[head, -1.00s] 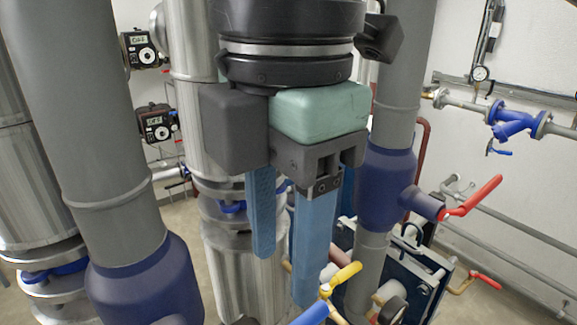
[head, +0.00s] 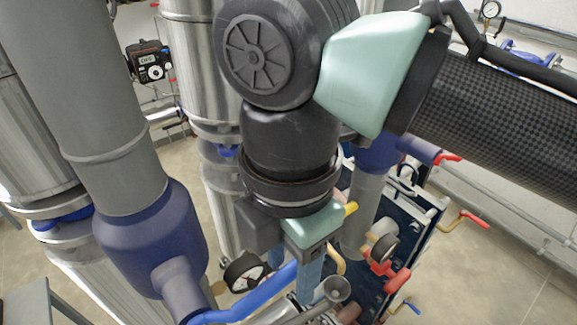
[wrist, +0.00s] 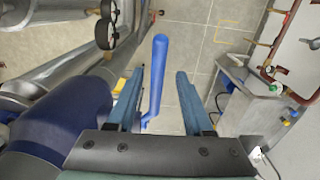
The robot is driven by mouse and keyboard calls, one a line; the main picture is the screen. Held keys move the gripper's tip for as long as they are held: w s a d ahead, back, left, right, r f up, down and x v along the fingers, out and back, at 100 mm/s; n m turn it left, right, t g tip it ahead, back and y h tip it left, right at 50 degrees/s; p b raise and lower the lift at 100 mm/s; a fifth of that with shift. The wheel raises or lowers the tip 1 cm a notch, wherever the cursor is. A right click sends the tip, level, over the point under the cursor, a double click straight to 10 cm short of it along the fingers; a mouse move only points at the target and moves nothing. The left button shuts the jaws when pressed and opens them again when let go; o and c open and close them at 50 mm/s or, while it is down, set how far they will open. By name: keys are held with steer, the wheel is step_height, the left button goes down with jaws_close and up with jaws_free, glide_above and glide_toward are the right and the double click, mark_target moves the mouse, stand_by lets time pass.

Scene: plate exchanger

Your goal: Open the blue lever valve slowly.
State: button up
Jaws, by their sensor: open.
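The blue lever (head: 245,306) runs from the dark blue valve body (head: 150,240) toward my gripper in the head view. In the wrist view the lever (wrist: 156,80) appears between my two blue fingers, nearer the left one, with its rounded end beyond the fingertips. My gripper (wrist: 161,74) is open, with clear gaps on both sides of the lever in the picture. Whether the lever is level with the fingers or below them I cannot tell. In the head view my gripper (head: 309,284) points down by the lever's end, and its fingers are partly hidden.
A pressure gauge (head: 245,272) stands close left of my gripper. Another gauge (head: 385,248) and red handles (head: 397,281) are at its right, before the plate exchanger (head: 422,228). Thick grey pipes crowd the left. Tiled floor (wrist: 205,50) shows beneath in the wrist view.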

steer(key=shift+w+f, duration=0.35)
steer(key=shift+f, duration=0.15)
steer(key=shift+s, duration=0.15)
steer(key=shift+c, duration=0.4)
steer(key=shift+r, duration=0.1)
steer(key=shift+c, duration=1.3)
jaws_close()
